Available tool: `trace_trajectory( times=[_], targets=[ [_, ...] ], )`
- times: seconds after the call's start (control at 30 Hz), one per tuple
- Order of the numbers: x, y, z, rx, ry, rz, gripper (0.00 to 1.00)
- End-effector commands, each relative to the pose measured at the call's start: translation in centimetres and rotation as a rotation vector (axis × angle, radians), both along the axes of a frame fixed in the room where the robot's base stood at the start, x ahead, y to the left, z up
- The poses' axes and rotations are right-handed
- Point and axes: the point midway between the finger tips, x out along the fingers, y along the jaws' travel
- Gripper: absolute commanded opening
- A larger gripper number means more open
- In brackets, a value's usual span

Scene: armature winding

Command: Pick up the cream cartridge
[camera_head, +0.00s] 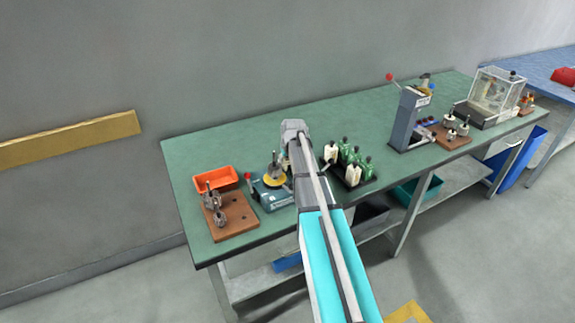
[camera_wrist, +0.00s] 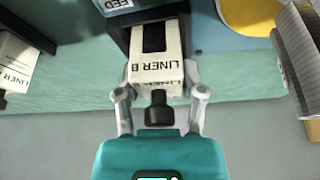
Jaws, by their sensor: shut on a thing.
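In the wrist view my gripper (camera_wrist: 159,98) has its two pale fingers shut on a cream cartridge (camera_wrist: 157,70) marked LINER B, one finger on each side. The cartridge has a black knob facing my gripper body. Dark holder walls flank its far end; I cannot tell whether it rests in them or is clear. A second cream cartridge (camera_wrist: 14,66) lies at the left edge. In the head view two cream cartridges (camera_head: 331,152) (camera_head: 352,174) show beside green ones in a black rack. My arm hides my gripper there.
A teal machine (camera_head: 272,197) with a yellow disc (camera_head: 275,176) stands left of my arm. An orange bin (camera_head: 215,180) and a wooden block (camera_head: 233,216) are farther left. A grey press (camera_head: 408,118) and a clear box (camera_head: 496,92) stand to the right. The back of the green bench (camera_head: 225,142) is clear.

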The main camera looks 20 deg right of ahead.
Motion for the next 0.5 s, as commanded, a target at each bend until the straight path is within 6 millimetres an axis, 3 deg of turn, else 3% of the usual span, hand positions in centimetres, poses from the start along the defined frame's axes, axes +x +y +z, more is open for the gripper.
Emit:
trace_trajectory(
  times=[0.5],
  targets=[
    [0.0, 0.1, 1.1, 0.001, 0.000, 0.000, 0.00]
  ],
)
